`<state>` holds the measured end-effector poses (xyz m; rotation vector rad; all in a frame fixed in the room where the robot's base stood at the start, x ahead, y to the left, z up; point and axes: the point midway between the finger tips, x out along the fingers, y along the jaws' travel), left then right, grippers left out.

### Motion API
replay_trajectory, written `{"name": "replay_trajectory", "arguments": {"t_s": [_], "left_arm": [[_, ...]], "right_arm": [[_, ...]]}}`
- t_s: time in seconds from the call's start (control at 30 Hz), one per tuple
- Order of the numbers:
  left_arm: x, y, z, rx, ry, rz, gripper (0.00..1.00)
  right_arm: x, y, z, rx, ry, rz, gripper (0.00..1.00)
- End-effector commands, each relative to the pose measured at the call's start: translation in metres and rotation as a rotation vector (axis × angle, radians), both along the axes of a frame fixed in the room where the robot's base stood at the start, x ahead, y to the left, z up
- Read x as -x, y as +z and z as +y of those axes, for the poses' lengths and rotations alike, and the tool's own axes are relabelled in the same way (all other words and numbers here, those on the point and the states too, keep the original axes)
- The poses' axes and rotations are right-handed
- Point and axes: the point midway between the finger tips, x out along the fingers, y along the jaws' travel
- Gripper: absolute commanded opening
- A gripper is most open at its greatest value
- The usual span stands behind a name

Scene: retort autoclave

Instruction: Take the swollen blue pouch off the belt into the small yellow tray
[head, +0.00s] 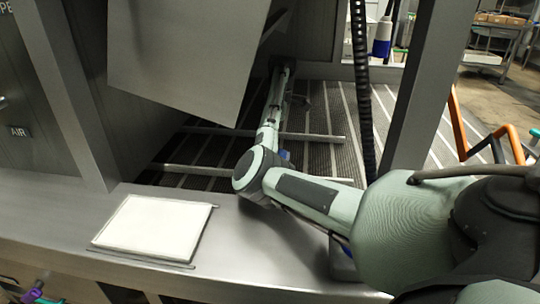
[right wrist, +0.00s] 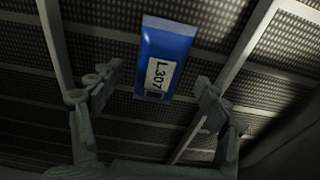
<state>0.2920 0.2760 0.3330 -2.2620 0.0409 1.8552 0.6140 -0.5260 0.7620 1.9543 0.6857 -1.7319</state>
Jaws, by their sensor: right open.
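In the right wrist view a blue pouch (right wrist: 166,52) with a white label reading L307 lies on the dark perforated belt (right wrist: 107,46). My right gripper (right wrist: 158,90) is open, with one finger on each side of the pouch's near end and a gap to both. In the head view my right arm reaches over the steel ledge into the machine. A bit of blue (head: 285,155) shows behind that arm, too small to identify. The right gripper's fingers are hard to make out there. No yellow tray shows in either view. My left gripper is not in view.
A white rectangular sheet or board (head: 154,227) lies on the steel ledge (head: 255,240) at the front left. A grey hanging panel (head: 187,55) covers part of the opening. A steel post (head: 414,90) stands right of the arm. Pale rails (right wrist: 236,58) run along both sides of the pouch.

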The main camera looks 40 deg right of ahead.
Motion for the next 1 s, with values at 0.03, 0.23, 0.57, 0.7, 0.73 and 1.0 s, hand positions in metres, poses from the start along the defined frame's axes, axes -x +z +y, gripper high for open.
{"name": "replay_trajectory", "arguments": {"t_s": [0.03,0.23,0.57,0.7,0.73,1.0], "left_arm": [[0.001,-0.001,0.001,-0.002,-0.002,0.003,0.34],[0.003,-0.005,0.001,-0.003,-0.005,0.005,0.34],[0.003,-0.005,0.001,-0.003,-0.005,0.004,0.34],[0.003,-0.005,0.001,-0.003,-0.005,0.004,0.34],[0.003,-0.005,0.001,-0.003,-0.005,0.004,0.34],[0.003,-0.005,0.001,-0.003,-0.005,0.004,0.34]], "right_arm": [[0.000,-0.007,0.001,-0.002,0.001,0.002,0.76],[-0.002,-0.021,0.002,0.000,0.001,0.000,0.76],[-0.002,-0.021,0.002,0.000,0.001,0.000,0.58],[-0.002,-0.021,0.002,0.000,0.001,0.000,0.41],[-0.002,-0.021,0.002,0.000,0.001,0.000,0.37],[-0.002,-0.021,0.001,0.000,0.001,0.000,0.20]]}}
